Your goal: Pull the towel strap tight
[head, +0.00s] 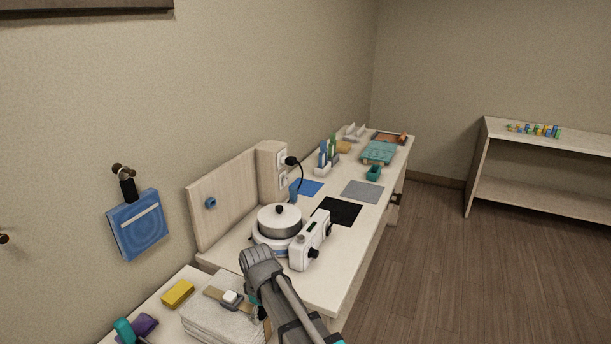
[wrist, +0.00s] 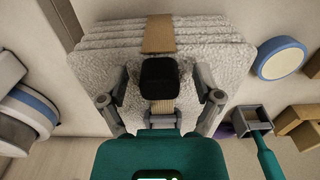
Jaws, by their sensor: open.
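The stack of folded white towels (head: 205,324) sits on the low bench at the bottom of the head view and fills the top of the wrist view (wrist: 100,58). In the head view my arm hides the fingertips.
A white pot (head: 279,221) and a white control box (head: 309,242) stand on the long bench beside my arm. A yellow block (head: 178,293) and purple and teal items (head: 138,327) lie left of the towels.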

